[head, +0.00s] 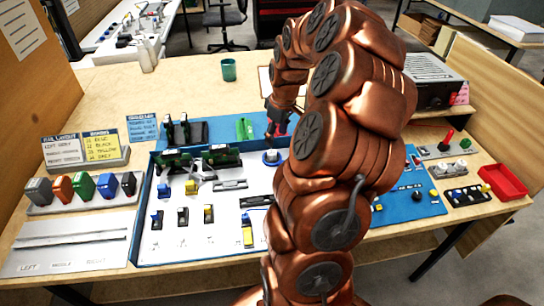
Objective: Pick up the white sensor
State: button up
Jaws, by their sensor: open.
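My copper arm reaches over the table, and my gripper (277,128) is at its far end, above the back of the blue-edged board. The gripper is small in the view, open, and nothing shows between its fingers. Pale round pieces (440,169) stand on a small grey tray at the right, to the right of my arm. I cannot tell which of these is the white sensor. My arm hides part of the board and the table behind it.
The white board (170,241) holds green assemblies, clips and small switches. Coloured blocks (83,187) stand in a row at the left, near label cards (62,152). A green cup (229,70) stands at the back. A red bin (503,181) and a grey device (432,80) are at the right.

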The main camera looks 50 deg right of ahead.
aim_at(272, 152)
jog(key=shift+w+a+f+p, duration=0.1)
jog(key=shift+w+f+p, duration=0.15)
jog(key=shift+f, duration=0.9)
jog(key=shift+w+a+f+p, duration=0.1)
jog(key=shift+f+p, duration=0.2)
jog(key=shift+f, duration=0.85)
jog(key=shift+w+a+f+p, duration=0.1)
jog(key=shift+w+f+p, duration=0.15)
jog(key=shift+f, duration=0.9)
jog(key=c, duration=1)
jog(key=shift+c, duration=0.2)
jog(key=shift+r, duration=0.1)
jog(key=shift+r+b, duration=0.55)
jog(key=shift+r, duration=1)
jog(key=shift+s+r, duration=0.15)
jog(key=shift+s, duration=0.1)
jog(key=s+a+b, duration=0.1)
jog(key=s+a, duration=0.1)
jog(key=s, duration=0.2)
jog(key=s+a+r+b, duration=0.1)
jog(key=s+a, duration=0.1)
jog(key=s, duration=0.3)
jog(key=s+a+b, duration=0.1)
jog(key=s+a, duration=0.1)
jog(key=s, duration=0.3)
jog(key=shift+s+r, duration=0.2)
jog(key=shift+r, duration=0.05)
